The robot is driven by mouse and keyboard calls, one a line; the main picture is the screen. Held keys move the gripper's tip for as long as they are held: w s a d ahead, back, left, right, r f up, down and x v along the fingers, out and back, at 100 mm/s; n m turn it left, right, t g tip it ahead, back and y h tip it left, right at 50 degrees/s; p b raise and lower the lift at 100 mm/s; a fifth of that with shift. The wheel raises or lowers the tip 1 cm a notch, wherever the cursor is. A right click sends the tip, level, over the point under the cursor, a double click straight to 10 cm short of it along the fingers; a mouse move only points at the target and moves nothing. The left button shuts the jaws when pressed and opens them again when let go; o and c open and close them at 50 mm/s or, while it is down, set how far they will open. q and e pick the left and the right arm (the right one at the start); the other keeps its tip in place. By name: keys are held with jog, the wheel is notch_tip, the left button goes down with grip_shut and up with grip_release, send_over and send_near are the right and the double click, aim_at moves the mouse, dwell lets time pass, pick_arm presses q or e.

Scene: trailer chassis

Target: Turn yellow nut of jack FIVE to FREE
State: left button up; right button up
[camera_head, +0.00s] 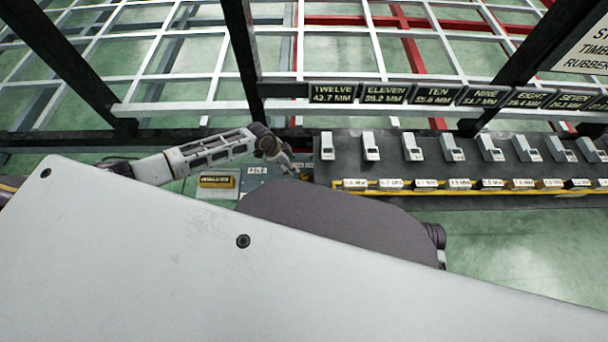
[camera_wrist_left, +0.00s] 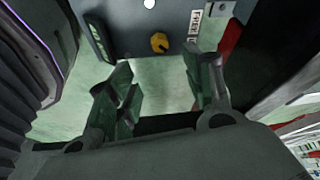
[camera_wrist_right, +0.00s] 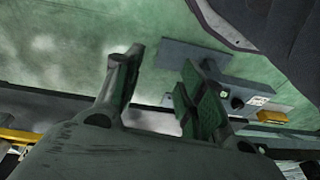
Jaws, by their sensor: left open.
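The yellow nut (camera_wrist_left: 159,42) shows in the left wrist view on a grey jack face (camera_wrist_left: 130,25), with a small white label (camera_wrist_left: 195,22) to its right whose text I cannot read surely. My left gripper (camera_wrist_left: 162,62) is open and empty, its two fingers apart just short of the nut and not touching it. In the head view the left gripper (camera_head: 284,158) is over the grey jack plate (camera_head: 255,182) marked FIVE (camera_head: 258,170); the nut is not clear there. My right gripper (camera_wrist_right: 161,60) is open and empty in the right wrist view, above the green floor.
A dark bench (camera_head: 450,165) with several grey devices and a yellow front edge (camera_head: 460,192) runs to the right. A yellow-framed plate (camera_head: 217,182) lies left of the jack. Dark posts (camera_head: 240,60) and a white lattice (camera_head: 180,50) stand behind. Large parts of my own body block the lower head view.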

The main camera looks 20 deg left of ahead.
aim_at(304, 177)
pick_arm(q)
jog(key=shift+f, duration=0.15)
jog(key=b+x, duration=0.4)
jog(key=x, duration=0.7)
jog(key=shift+b, duration=0.3)
jog(key=shift+w+d+f, duration=0.15)
jog(key=shift+f, duration=0.15)
jog(key=shift+d+f+b, duration=0.1)
jog(key=shift+f+b, duration=0.25)
jog(key=shift+w+d+f, duration=0.15)
jog(key=shift+d+f, duration=0.05)
jog(key=shift+f, duration=0.3)
pick_arm(e)
jog(key=shift+w+a+r+t+y, duration=0.2)
jog(key=shift+a+r+t+y, duration=0.05)
jog(key=shift+a+r+t, duration=0.25)
jog(key=shift+w+a+r+t+y, duration=0.25)
jog(key=shift+a+r+t, duration=0.15)
jog(key=shift+a, duration=0.2)
pick_arm(q)
jog(key=c, duration=1)
pick_arm(e)
jog(key=shift+d, duration=0.1)
